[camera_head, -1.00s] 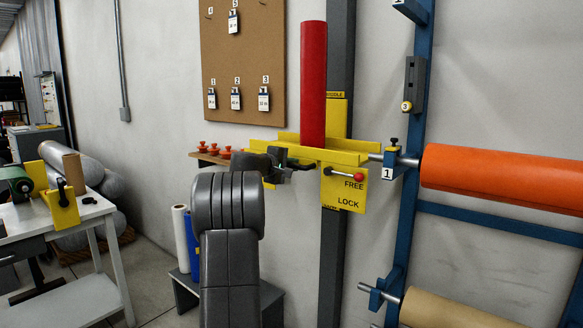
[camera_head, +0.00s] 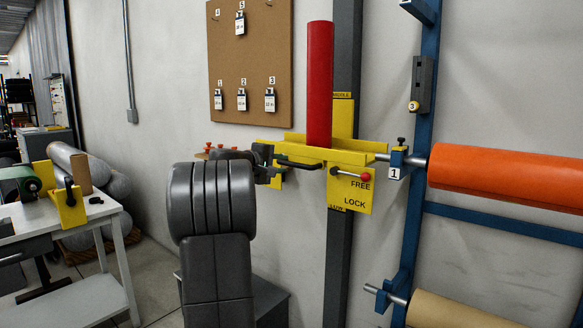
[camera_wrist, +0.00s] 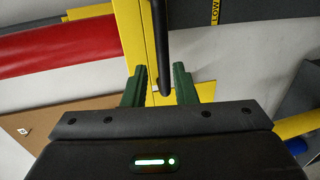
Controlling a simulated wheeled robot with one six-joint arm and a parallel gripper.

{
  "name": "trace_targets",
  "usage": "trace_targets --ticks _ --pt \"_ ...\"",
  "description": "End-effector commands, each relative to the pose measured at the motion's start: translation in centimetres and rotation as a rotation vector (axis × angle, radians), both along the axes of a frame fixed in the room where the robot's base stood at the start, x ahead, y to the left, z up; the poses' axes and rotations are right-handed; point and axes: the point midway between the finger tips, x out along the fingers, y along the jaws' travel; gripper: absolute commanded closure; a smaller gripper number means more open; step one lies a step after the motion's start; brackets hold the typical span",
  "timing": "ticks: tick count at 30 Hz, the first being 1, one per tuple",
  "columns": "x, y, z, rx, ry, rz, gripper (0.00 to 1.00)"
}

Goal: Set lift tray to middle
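The yellow lift tray (camera_head: 350,157) sits on a dark vertical post (camera_head: 340,255) and carries an upright red roll (camera_head: 319,85). A black bar handle (camera_head: 300,164) sticks out from the tray's front. A lever with a red knob (camera_head: 365,177) lies about level beside the word FREE, above LOCK. My gripper (camera_head: 268,165) is at the handle's left end. In the wrist view, my gripper's green fingers (camera_wrist: 161,85) stand apart, with the black handle (camera_wrist: 163,50) between them and gaps on both sides. A MIDDLE label (camera_head: 342,95) shows above the tray; a partly legible label shows below.
An orange roll (camera_head: 500,178) and a tan roll (camera_head: 455,311) sit on a blue rack (camera_head: 418,150) at right. A pegboard with tags (camera_head: 270,40) hangs behind. A white table (camera_head: 100,290) stands at left. A low grey stand (camera_head: 270,300) is beside my arm.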

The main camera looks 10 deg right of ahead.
Motion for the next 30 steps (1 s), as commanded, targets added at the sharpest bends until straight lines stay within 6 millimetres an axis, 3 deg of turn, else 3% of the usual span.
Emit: trace_targets --ticks 6,12,23,30 --pt "-2.2 3.0 0.7 0.0 0.0 0.002 0.75" --pt "-3.0 3.8 1.0 0.0 0.0 0.0 0.75" --pt "-2.9 3.7 0.9 0.0 0.0 -0.001 0.75" --pt "-1.2 1.5 0.3 0.001 0.002 -0.004 0.75"
